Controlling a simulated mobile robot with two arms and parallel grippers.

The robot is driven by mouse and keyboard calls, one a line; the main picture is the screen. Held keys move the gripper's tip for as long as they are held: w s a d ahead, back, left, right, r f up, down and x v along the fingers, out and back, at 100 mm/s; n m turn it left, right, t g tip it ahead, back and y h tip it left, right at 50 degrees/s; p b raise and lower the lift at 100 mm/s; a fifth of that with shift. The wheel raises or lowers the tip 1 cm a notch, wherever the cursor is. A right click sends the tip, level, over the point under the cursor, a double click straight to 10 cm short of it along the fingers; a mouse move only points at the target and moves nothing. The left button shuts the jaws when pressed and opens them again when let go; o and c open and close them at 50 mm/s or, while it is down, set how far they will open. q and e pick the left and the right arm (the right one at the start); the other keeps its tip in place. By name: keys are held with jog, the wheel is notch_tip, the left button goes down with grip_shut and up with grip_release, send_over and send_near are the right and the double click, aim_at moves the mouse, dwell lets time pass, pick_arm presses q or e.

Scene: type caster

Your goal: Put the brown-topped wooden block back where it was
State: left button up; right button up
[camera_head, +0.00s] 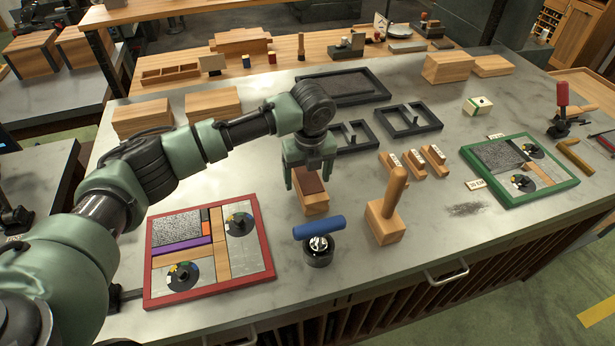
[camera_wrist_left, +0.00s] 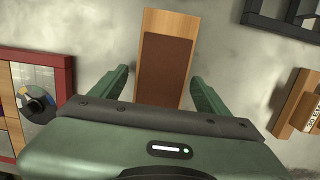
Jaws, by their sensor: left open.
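The brown-topped wooden block (camera_head: 313,203) lies on the grey table near the middle, between the red-framed tray and the wooden mallet-like block. My left gripper (camera_head: 311,178) is above it, pointing down, with its fingers apart. In the left wrist view the block (camera_wrist_left: 165,65) lies between the two open fingers (camera_wrist_left: 163,90), its brown top facing the camera. I cannot tell whether the fingers touch it. The gripper hides part of the block in the head view. My right gripper is not in view.
A red-framed tray (camera_head: 147,262) is at the left front. A blue-handled tool (camera_head: 319,235) and a wooden handled block (camera_head: 385,222) stand close by. Black frames (camera_head: 408,120) lie behind, and a green-framed tray (camera_head: 562,184) is at the right. The front middle-right table is clear.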

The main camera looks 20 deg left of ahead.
aim_at(309, 180)
pick_arm(q)
notch_tip(309, 180, up, 12)
jog(key=s+b, duration=0.1)
jog(key=shift+d, duration=0.45)
jog(key=shift+s+r, duration=0.1)
